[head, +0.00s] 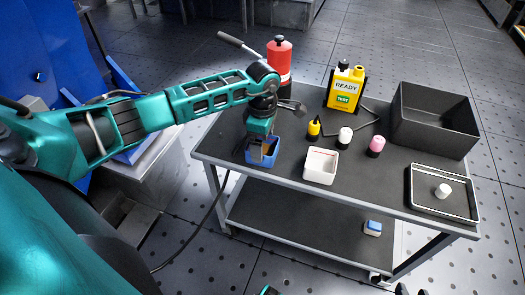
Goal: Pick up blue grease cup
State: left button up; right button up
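A white cup (345,136) and a pink cup (376,145), both with dark lower parts, stand to the right.
A blue-white block (373,228) lies on the lower shelf.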

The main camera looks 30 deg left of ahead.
pick_arm(q)
jog(key=c, duration=0.7)
jog(key=shift+o, duration=0.2)
jog(key=shift+r, duration=0.15)
